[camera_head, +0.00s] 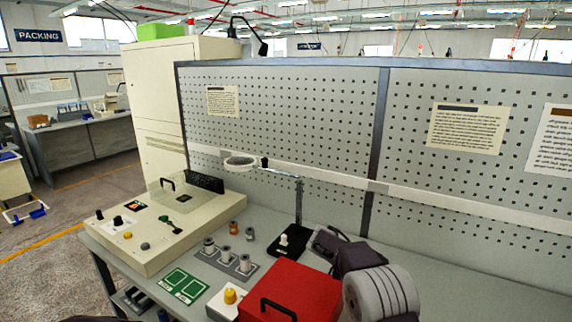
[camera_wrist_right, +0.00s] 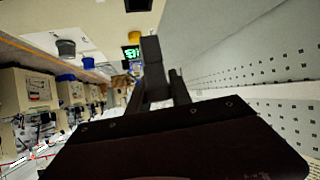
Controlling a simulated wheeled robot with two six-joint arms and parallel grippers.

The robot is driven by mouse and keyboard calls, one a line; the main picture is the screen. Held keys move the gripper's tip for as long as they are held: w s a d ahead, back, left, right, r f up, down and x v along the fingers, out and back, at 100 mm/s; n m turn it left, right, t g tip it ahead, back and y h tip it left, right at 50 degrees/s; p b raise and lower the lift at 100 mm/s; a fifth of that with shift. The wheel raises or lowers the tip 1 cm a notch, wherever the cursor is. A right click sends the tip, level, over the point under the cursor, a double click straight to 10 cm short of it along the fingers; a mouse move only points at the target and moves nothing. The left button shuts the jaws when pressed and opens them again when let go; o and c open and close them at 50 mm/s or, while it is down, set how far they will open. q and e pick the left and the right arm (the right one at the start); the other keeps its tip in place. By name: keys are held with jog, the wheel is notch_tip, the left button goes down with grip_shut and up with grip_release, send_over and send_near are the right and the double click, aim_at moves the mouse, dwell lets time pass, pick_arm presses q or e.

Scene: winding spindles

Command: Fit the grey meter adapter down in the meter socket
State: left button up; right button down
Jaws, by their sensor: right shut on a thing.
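My right gripper (camera_head: 322,240) is at the end of the arm from the lower right. It is above the bench, behind the red box and beside the black stand base. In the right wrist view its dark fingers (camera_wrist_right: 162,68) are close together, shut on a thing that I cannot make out. I cannot pick out the grey meter adapter for certain; the fingers may hide it. I cannot tell which part is the meter socket. A cream control console (camera_head: 165,225) with knobs stands at the left of the bench. My left gripper is not in view.
A red box (camera_head: 290,292) with a black handle stands at the front. Several spools stand on a grey rack (camera_head: 228,262). A ring-lamp stand has a black base (camera_head: 287,250). A pegboard wall (camera_head: 290,110) closes the back.

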jog(key=shift+w, duration=0.25)
jog(key=shift+s+d, duration=0.1)
jog(key=s+d+f+n+t+b, duration=0.2)
jog(key=d+f+n+t+b, duration=0.1)
jog(key=d, duration=0.7)
jog(key=s+d+r+m+g+b, duration=0.3)
jog(key=s+d, duration=0.8)
jog(key=s, duration=0.2)
jog(key=w+f+p, duration=0.1)
jog(key=w+f, duration=0.1)
jog(key=w, duration=0.1)
jog(key=w+a+f, duration=0.1)
jog(key=w+f, duration=0.1)
jog(key=w, duration=0.2)
jog(key=w+f+p, duration=0.1)
jog(key=w+f, duration=0.2)
jog(key=w, duration=0.1)
jog(key=shift+w+a+f+p, duration=0.1)
jog(key=shift+a+p, duration=0.15)
jog(key=shift+p, duration=0.1)
jog(key=shift+f, duration=0.2)
